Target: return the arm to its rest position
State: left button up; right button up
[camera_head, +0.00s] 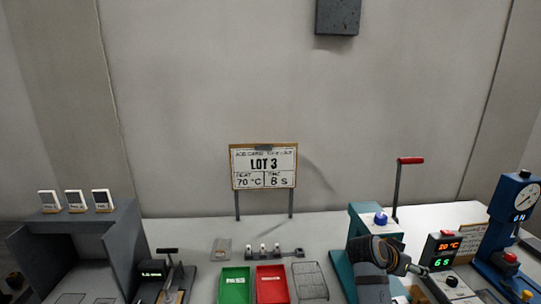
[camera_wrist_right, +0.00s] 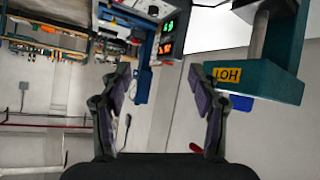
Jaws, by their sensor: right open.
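My right arm (camera_head: 372,275) comes up from the bottom right in the head view, in front of the teal press. Its right gripper (camera_head: 416,268) points right, toward the controller with the red and green digits; its fingers are too small there to make out. In the right wrist view the right gripper (camera_wrist_right: 158,82) is open, with two dark fingers wide apart and nothing between them. My left arm and gripper are not in view.
A teal press (camera_head: 360,221) with a red-handled lever (camera_head: 410,160) stands close behind the arm. The controller (camera_head: 441,250) and a blue gauge stand (camera_head: 505,225) are to its right. Green (camera_head: 235,271) and red (camera_head: 271,270) trays and a wire rack (camera_head: 310,281) lie left.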

jog(key=s+a+f+n+y, duration=0.4)
jog(key=s+f+n, duration=0.2)
jog(key=s+f, duration=0.55)
jog(key=s+a+f+n+g+y, duration=0.1)
jog(key=s+a+f+n+y, duration=0.25)
jog(key=s, duration=0.35)
jog(key=s+a+f+n+y, duration=0.2)
jog(key=s+a+f, duration=0.1)
jog(key=s+a, duration=0.3)
jog(key=s+d+f+g, duration=0.1)
jog(key=s+d+f, duration=0.1)
jog(key=f, duration=1.2)
jog(key=s+d+f, duration=0.2)
jog(key=f, duration=1.2)
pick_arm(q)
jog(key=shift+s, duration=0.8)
pick_arm(e)
jog(key=s+d+f+g, duration=0.1)
jog(key=s+f, duration=1.3)
jog(key=s, duration=0.3)
jog(key=shift+s+f, duration=0.25)
jog(key=shift+s, duration=0.15)
